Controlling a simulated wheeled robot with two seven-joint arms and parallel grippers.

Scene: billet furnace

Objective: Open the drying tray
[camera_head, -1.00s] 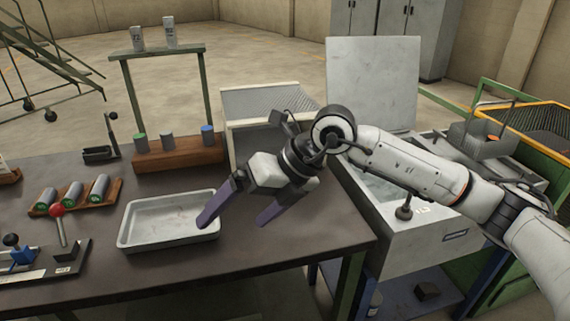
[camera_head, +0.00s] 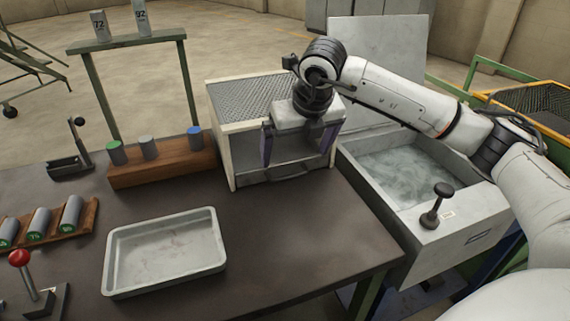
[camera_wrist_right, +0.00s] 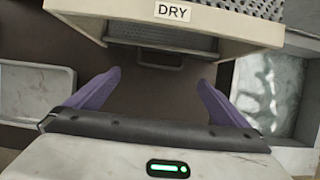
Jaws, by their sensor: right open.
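The drying box (camera_head: 222,115) is cream-sided with a perforated top, on the table's far right part. The wrist view shows its DRY label (camera_wrist_right: 171,13). The drying tray (camera_head: 290,174) shows low in the box's front, with a dark handle; it looks pushed in. In the wrist view the handle (camera_wrist_right: 145,58) lies beyond the fingertips. My right gripper (camera_head: 297,152) is open and empty, pointing down in front of the box, with purple fingers either side. In the wrist view its fingers (camera_wrist_right: 160,80) are spread short of the handle and apart from it. My left gripper is out of view.
A white shallow tray (camera_head: 165,287) lies on the dark table at left. A water tank (camera_head: 455,235) with an upright lid and black knob stands right of the table. A wooden block (camera_head: 165,170) with several cylinders stands left of the box. The tabletop before the box is clear.

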